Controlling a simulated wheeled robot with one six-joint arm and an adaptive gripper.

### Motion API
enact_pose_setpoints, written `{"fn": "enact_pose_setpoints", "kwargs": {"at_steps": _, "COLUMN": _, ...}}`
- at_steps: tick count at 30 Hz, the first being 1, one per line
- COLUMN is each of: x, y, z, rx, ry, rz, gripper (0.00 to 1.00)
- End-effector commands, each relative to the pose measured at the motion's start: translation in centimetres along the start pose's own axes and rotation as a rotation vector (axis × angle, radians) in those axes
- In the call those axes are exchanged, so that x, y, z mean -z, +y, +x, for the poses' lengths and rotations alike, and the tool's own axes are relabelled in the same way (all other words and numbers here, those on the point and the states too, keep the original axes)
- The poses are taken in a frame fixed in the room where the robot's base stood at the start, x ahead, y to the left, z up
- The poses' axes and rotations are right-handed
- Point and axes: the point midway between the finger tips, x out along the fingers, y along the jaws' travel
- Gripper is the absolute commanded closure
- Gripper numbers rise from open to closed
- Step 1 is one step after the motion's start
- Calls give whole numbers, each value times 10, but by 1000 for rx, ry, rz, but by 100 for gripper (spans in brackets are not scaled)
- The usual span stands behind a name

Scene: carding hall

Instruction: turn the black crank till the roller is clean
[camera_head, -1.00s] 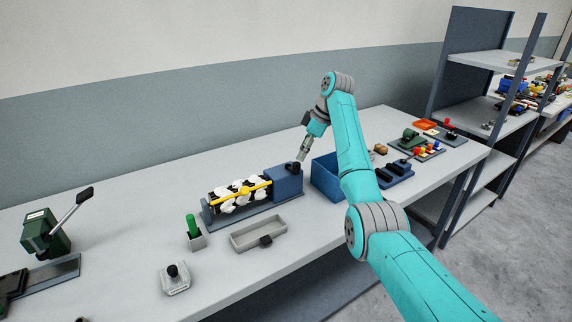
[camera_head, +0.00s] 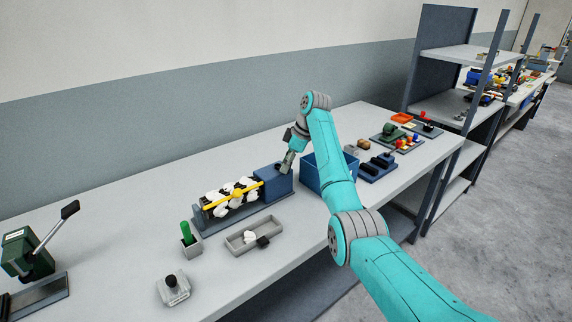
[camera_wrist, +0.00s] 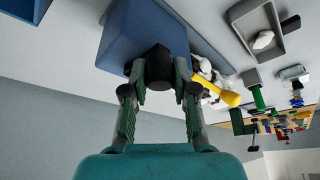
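The roller (camera_head: 222,212) is black with several white fluff tufts (camera_head: 213,196) on it, under a slanting yellow bar (camera_head: 236,194). A blue housing (camera_head: 276,184) stands at its right end. The black crank (camera_wrist: 158,56) on top of the housing shows in the wrist view; in the head view my gripper mostly hides it. My gripper (camera_wrist: 160,78) has one finger on each side of the crank's knob and appears closed against it; in the head view it points down at the housing (camera_head: 287,166). A white tuft (camera_head: 250,237) lies in the shallow grey tray (camera_head: 236,247) in front.
A blue open bin (camera_head: 313,178) stands close to the right of the housing. A green-handled tool (camera_head: 186,232) in a grey holder and a black-knobbed grey block (camera_head: 173,288) stand in front left. A green lever device (camera_head: 28,252) is far left. The bench behind the roller is clear.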

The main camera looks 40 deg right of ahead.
Motion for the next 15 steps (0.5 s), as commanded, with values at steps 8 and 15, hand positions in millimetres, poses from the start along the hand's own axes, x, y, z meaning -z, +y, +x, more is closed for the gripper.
{"fn": "enact_pose_setpoints", "kwargs": {"at_steps": 8, "x": 0, "y": -1, "z": 1, "rx": -3, "ry": 0, "rz": 8, "gripper": 100}}
{"fn": "enact_pose_setpoints", "kwargs": {"at_steps": 15, "x": 3, "y": -4, "z": 3, "rx": -35, "ry": -1, "rz": 86, "gripper": 100}}
